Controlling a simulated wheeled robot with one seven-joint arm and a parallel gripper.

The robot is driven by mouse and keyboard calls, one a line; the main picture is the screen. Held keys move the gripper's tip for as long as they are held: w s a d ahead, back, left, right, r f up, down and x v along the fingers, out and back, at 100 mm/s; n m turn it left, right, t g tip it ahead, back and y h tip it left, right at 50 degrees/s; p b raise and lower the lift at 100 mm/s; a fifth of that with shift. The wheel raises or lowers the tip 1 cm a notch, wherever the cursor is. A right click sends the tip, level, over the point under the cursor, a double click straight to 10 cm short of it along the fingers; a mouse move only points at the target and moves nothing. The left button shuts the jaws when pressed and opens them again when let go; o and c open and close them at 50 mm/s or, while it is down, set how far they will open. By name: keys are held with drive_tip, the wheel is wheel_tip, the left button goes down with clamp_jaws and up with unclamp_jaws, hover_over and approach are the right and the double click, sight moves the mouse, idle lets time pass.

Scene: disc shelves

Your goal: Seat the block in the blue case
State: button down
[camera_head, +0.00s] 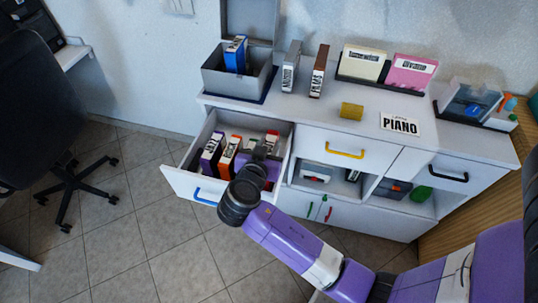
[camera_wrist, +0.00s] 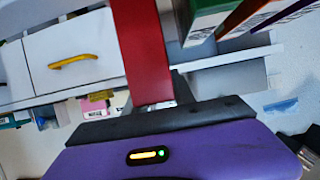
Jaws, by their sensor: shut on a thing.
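My gripper (camera_head: 262,152) reaches down into the open drawer at the left of the cabinet and is shut on a red case (camera_head: 272,138). In the wrist view the red case (camera_wrist: 145,50) runs up from the dark edge of my gripper; its lower end and my fingertips are hidden. A blue case (camera_head: 236,52) stands upright, slightly tilted, in the open grey box (camera_head: 222,83) on the cabinet top. A small yellow block (camera_head: 352,110) lies on the cabinet top, apart from my gripper. I cannot tell which piece the task's block is.
The open drawer (camera_head: 180,187) holds purple, orange and other upright cases. Grey and brown cases (camera_head: 319,70), a rack with cream and pink cases (camera_head: 411,72), a PIANO card (camera_head: 400,123) and a clear box (camera_head: 468,101) stand on top. An office chair (camera_head: 40,95) is at left.

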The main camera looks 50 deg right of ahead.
drive_tip(key=shift+f, duration=2.4)
drive_tip(key=shift+f, duration=0.1)
drive_tip(key=c, duration=1.3)
unclamp_jaws()
drive_tip(key=shift+c, duration=0.2)
drive_tip(key=shift+r, duration=0.3)
drive_tip(key=b+v, duration=0.1)
drive_tip(key=v, duration=1.1)
